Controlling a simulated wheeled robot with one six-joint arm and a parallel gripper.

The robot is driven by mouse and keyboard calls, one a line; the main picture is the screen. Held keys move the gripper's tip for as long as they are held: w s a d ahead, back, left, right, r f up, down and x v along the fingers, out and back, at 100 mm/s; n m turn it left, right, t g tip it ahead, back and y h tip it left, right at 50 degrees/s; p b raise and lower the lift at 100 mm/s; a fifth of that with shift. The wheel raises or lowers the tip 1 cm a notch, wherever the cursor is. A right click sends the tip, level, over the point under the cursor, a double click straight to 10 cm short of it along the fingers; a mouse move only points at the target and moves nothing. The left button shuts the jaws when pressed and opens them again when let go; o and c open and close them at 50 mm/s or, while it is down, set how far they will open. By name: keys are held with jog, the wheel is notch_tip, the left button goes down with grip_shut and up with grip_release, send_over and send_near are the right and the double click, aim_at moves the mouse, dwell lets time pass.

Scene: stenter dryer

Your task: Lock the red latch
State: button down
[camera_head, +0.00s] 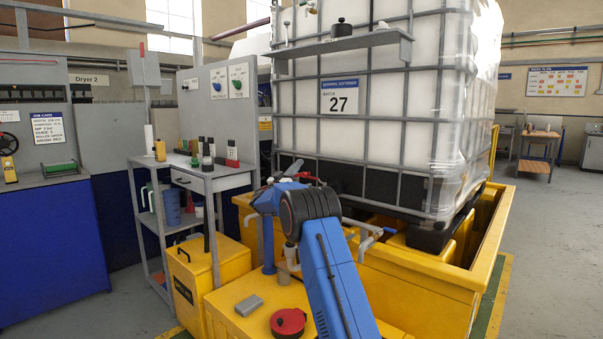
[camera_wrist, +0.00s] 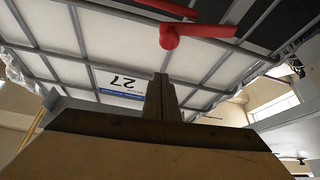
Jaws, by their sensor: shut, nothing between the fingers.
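The red latch (camera_wrist: 205,31) shows in the wrist view at the top, with a round hub and a bar reaching right. Another red piece (camera_wrist: 168,7) lies just above it, partly cut off by the frame edge. In the head view a small bit of red (camera_head: 307,177) shows behind my arm, low on the front of the caged white tank (camera_head: 385,115). My gripper (camera_wrist: 161,78) is shut and empty. In the wrist view its fingertips lie below the latch hub, with a visible gap between. In the head view my arm hides most of this area.
A yellow bund (camera_head: 425,262) surrounds the tank's base. A yellow box (camera_head: 215,275) stands in front left, and a red round lid (camera_head: 288,322) and a grey block (camera_head: 249,305) lie on yellow surfaces nearby. A grey cart (camera_head: 205,183) with bottles stands at left.

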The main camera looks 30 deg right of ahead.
jog(key=v, duration=1)
jog(key=shift+r, duration=0.2)
